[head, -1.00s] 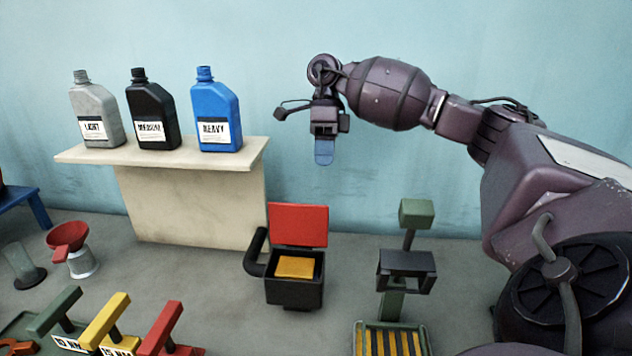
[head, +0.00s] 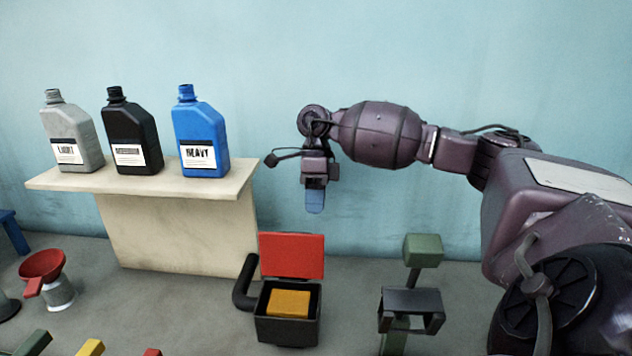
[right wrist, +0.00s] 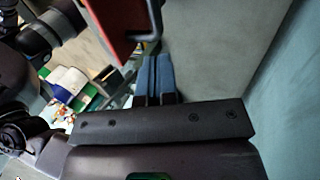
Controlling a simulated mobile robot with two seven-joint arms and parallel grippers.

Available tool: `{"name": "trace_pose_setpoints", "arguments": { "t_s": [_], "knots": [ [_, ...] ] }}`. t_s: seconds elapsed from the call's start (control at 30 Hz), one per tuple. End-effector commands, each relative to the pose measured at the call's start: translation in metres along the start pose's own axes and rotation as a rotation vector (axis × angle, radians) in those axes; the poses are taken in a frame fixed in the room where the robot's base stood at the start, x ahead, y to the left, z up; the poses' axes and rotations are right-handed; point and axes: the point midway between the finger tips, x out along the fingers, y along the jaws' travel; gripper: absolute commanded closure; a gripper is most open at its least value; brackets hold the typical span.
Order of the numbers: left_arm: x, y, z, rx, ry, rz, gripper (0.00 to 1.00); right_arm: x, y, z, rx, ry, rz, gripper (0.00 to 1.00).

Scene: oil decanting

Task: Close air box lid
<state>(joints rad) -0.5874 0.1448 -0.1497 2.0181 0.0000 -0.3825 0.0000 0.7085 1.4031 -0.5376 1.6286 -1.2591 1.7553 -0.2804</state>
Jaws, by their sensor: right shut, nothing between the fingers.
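The air box (head: 287,318) is a black open box in the lower middle of the head view. A yellow block (head: 289,303) lies inside it. Its red lid (head: 291,256) stands upright at the back edge, open. My right gripper (head: 315,205) hangs above the lid with its blue fingers shut and empty, pointing down, apart from the lid. In the right wrist view the shut blue fingers (right wrist: 154,75) are seen close up, and part of the red lid (right wrist: 118,22) shows to their left. My left gripper is not in view.
A beige stand (head: 180,225) behind left carries a grey bottle (head: 70,130), a black bottle (head: 130,135) and a blue bottle (head: 202,138). A black hose (head: 243,285) curves beside the box. A green and black device (head: 412,302) stands to the right.

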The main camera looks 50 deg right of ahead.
Motion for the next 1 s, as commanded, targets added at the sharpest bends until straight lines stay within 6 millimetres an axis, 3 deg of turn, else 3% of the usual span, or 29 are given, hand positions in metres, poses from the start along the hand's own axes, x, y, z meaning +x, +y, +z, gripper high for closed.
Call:
{"name": "trace_pose_setpoints", "arguments": {
  "t_s": [0.17,0.3,0.5,1.0],
  "knots": [
    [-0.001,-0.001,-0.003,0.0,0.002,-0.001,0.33,0.029,0.004,-0.001,-0.002,0.001,0.001,1.0],
    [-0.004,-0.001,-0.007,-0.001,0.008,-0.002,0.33,0.032,0.023,-0.001,-0.004,0.0,-0.001,1.0],
    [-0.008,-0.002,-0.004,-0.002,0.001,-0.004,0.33,0.038,0.036,0.0,-0.001,0.0,0.0,1.0],
    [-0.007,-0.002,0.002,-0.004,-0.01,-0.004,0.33,0.039,0.038,-0.001,0.0,0.001,-0.004,1.0]
  ]
}}
